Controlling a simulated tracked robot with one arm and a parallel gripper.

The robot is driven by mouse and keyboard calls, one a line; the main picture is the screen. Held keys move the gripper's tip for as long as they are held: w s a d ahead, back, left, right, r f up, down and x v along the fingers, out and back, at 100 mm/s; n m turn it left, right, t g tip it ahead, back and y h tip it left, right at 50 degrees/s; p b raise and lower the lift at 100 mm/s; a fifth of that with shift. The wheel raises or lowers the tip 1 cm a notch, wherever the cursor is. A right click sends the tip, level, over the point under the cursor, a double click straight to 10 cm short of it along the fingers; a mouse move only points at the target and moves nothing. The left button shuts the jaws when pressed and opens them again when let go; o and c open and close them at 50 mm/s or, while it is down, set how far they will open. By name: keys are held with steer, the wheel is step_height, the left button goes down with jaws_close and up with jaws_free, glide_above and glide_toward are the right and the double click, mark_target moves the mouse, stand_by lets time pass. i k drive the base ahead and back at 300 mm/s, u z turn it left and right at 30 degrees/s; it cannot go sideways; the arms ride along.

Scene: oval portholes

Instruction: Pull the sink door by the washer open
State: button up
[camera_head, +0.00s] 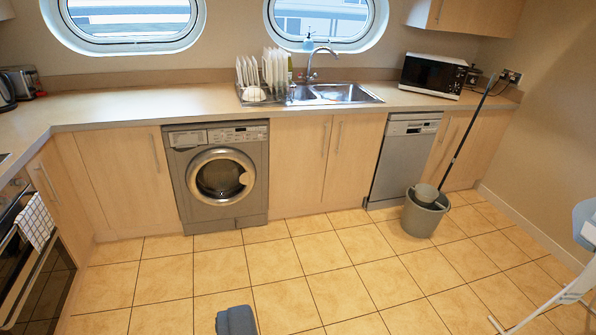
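The sink door by the washer (297,168) is a light wood panel under the counter, just right of the grey washer (218,177). It is shut flush with the cabinet front. Its slim vertical handle (325,140) is near its upper right edge. A matching sink door (355,165) is shut beside it on the right, with its handle (338,138) near its upper left edge. The sink (335,94) is set in the counter above. No fingers of my gripper show in this view.
A grey dishwasher (405,160) stands right of the sink doors. A grey bucket (423,216) with a mop stands before it. A blue-grey block (237,321) shows at the bottom edge; I cannot tell what it is. The tiled floor (330,255) before the doors is clear.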

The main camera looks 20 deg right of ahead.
mark_target(299, 145)
steer(key=z, duration=0.25)
steer(key=i, duration=0.5)
steer(key=z, duration=1)
steer(key=i, duration=1.45)
steer(key=z, duration=0.35)
steer(key=i, duration=1.6)
steer(key=u, duration=1.05)
steer(key=i, duration=0.85)
steer(key=u, duration=0.45)
steer(key=k, duration=0.75)
steer(key=u, duration=0.25)
steer(key=i, duration=0.55)
steer(key=z, duration=0.1)
